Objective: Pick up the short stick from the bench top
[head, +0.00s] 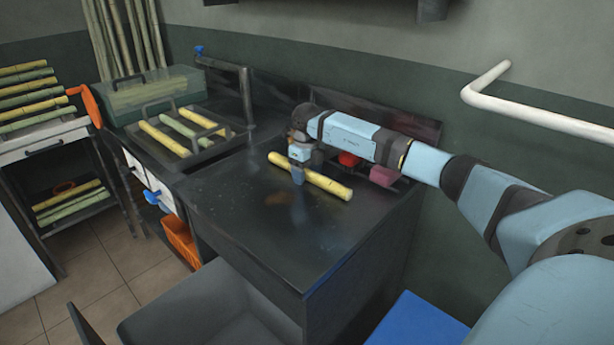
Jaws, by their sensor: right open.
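The short stick (326,184) is yellow and lies on the dark bench top (240,215), slanting from upper left to lower right. My right gripper (298,176) points down at the stick's left part. One finger shows in front of the stick; the other is hidden. The jaws are open, and I cannot tell whether they touch the stick. My right arm reaches in from the right. My left gripper is not in view.
A red round object (348,159) and a pink block (383,176) sit behind the stick. A tray (205,151) of sticks stands at the left, with a lidded green box (150,95) behind it. A white rail (540,115) runs along the right wall. The bench front is clear.

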